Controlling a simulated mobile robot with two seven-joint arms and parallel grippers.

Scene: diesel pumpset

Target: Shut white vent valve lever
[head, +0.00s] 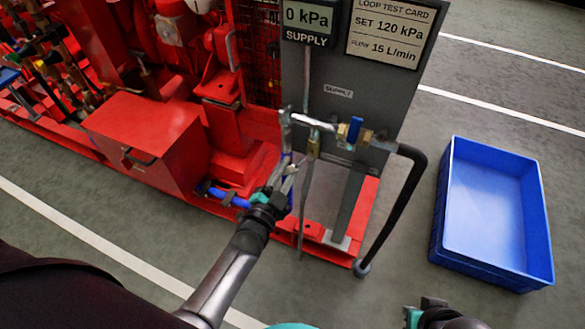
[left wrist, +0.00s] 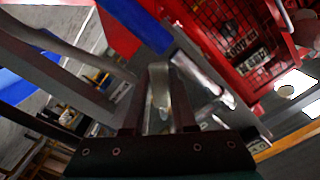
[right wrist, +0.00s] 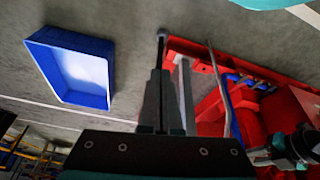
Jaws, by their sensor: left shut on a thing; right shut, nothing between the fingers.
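My left gripper (head: 289,172) is at the pipework below the grey panel. In the left wrist view its fingers (left wrist: 160,100) are shut on a pale, whitish piece (left wrist: 158,82), which looks like the white vent valve lever. In the head view the lever is mostly hidden by the gripper, and its exact angle cannot be told. A pale metal pipe fitting (head: 314,123) runs just above the gripper, with a blue valve lever (head: 354,130) standing upright to its right. My right gripper (head: 426,314) is at the bottom edge; its fingers (right wrist: 161,100) are shut and empty.
A grey panel (head: 295,75) carries a display (head: 307,17) reading 0 kPa and a test card (head: 388,32) reading SET 120 kPa. A black hose (head: 405,200) hangs down at the right. A blue crate (head: 437,215) stands on the floor. Red pumpset machinery (head: 150,130) fills the left.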

